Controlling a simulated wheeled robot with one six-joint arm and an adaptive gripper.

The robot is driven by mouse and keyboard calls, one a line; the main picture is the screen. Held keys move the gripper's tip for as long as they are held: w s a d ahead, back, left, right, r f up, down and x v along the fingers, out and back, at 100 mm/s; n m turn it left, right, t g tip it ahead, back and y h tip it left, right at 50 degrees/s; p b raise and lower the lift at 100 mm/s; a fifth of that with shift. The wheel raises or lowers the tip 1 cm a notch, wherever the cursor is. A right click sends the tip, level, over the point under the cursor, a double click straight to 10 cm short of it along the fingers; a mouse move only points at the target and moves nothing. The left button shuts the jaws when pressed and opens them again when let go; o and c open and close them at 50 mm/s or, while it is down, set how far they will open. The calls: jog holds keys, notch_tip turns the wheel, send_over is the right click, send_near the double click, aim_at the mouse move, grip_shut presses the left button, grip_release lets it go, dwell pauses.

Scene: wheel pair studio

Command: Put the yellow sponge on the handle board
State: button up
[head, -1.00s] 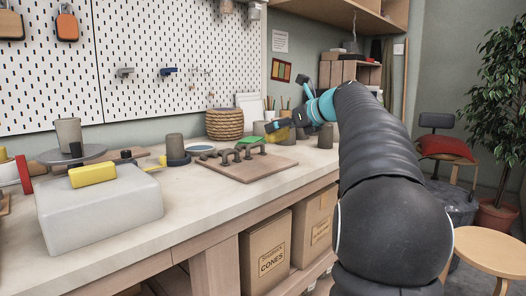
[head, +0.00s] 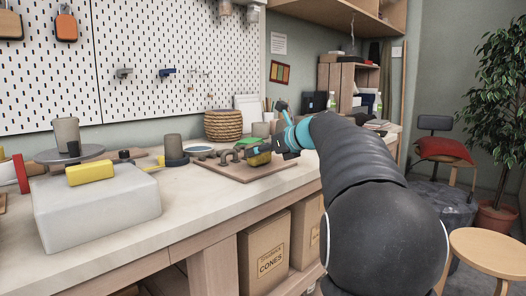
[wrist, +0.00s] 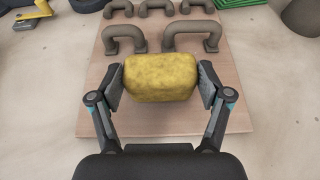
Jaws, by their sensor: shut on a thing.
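The yellow sponge (wrist: 160,78) is gripped between the two fingers of my gripper (wrist: 161,85) in the wrist view. It also shows small and partly covered in the head view (head: 259,159). My gripper (head: 262,152) is over the right part of the handle board (head: 247,175). The board, also in the wrist view (wrist: 234,105), is a flat wooden panel with several brown clay handles (wrist: 192,37). The sponge is in front of the handles in the wrist view. I cannot tell whether it touches the board.
A second yellow block (head: 90,173) lies on a pale grey slab (head: 100,212) at the left. A stack of woven rings (head: 223,125) and a dark cylinder (head: 174,147) stand behind the board. Green material (wrist: 236,3) lies beyond it.

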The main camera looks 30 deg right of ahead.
jog(key=shift+f, duration=0.2)
jog(key=o, duration=1)
jog(key=shift+r, duration=0.2)
jog(key=shift+s+d+r, duration=0.15)
jog(key=shift+s, duration=0.1)
jog(key=v, duration=1.1)
jog(key=shift+s, duration=0.25)
